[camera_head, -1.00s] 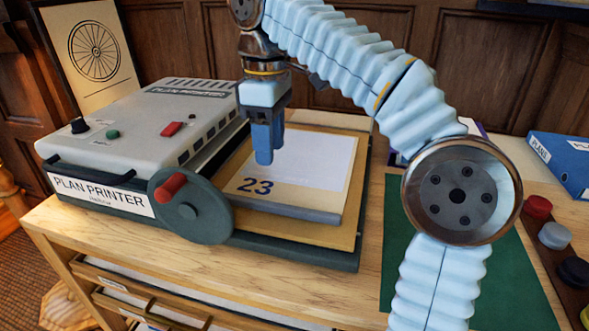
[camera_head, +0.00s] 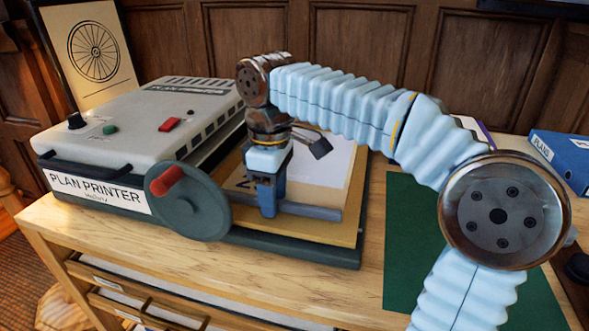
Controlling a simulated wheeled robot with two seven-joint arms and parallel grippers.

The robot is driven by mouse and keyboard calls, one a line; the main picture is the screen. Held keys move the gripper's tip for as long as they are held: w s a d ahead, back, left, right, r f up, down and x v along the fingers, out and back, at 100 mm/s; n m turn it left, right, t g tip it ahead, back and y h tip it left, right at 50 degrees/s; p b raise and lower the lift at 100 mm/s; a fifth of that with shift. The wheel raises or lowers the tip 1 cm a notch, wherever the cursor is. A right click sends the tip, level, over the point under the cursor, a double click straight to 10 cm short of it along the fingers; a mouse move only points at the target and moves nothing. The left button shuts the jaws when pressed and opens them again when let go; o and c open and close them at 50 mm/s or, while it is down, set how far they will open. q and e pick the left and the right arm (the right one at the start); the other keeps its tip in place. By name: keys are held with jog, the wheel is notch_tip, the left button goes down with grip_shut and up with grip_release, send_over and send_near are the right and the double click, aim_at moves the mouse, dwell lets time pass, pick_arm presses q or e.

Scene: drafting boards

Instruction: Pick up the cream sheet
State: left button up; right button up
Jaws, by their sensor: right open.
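The cream sheet (camera_head: 300,194) lies on the printer's tan tray board (camera_head: 343,228), with a white area at its far part and a blue number partly hidden by my arm. A grey-blue strip (camera_head: 313,211) runs along its front edge. My right gripper (camera_head: 267,211) points down at the front left of the sheet, by this strip, open and holding nothing that I can see. Its fingers overlap in this view, and I cannot tell whether they touch the sheet. My left gripper is out of view.
The grey plan printer (camera_head: 140,125) with its red-handled crank wheel (camera_head: 190,202) stands just left of the gripper. A green mat (camera_head: 405,250) lies to the right. A blue binder (camera_head: 565,160) is at the far right. Bare wooden tabletop (camera_head: 240,260) shows in front.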

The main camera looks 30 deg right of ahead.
jog(key=shift+c, duration=0.2)
grip_shut()
